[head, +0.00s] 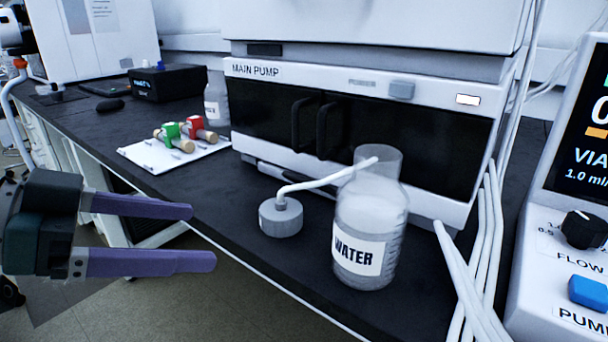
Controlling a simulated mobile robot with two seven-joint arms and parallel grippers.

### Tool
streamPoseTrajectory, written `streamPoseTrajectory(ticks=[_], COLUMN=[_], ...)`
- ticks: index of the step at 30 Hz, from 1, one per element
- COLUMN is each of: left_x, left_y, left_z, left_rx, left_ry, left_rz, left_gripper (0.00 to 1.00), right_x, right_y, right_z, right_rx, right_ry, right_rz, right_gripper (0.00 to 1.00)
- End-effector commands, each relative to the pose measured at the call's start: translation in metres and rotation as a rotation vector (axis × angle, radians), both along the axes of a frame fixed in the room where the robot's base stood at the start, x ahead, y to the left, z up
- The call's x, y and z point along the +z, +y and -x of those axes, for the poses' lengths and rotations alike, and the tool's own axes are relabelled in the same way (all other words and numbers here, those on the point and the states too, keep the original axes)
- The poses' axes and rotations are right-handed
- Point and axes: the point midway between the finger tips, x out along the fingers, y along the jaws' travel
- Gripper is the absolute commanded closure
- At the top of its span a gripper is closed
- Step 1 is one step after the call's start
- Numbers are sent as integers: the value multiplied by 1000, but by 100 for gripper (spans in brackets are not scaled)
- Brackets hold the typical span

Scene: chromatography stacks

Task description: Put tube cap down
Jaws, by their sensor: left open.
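The tube cap (281,217) is a grey ribbed disc lying on the black bench, left of the water bottle. A white tube (318,182) rises from its top and bends right to the bottle's mouth. The clear bottle (368,225) is labelled WATER, stands upright and has no cap on its neck. My left gripper (205,236) is open and empty, with purple fingers pointing right. It is left of the cap and apart from it, in front of the bench edge. My right gripper is not in view.
The main pump unit (375,118) stands behind the bottle. White tubes (477,255) run down on the right, beside a control panel (570,235). A white tray (150,156) with green and red fittings lies at the back left. The bench left of the cap is clear.

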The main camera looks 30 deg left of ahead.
Motion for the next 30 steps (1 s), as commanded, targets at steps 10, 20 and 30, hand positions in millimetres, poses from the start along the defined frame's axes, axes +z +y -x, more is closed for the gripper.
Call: streamPoseTrajectory(ticks=[10,20,30], left_x=[-88,-88,-86], left_y=[-104,-91,-89], left_z=[76,94,96], left_rx=[-95,251,271], left_ry=[528,758,768], left_rz=[-161,-286,-293], left_gripper=[3,3,3], right_x=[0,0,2], right_y=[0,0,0], right_z=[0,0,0], right_rx=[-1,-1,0], right_ry=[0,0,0], right_rz=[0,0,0], right_gripper=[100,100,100])
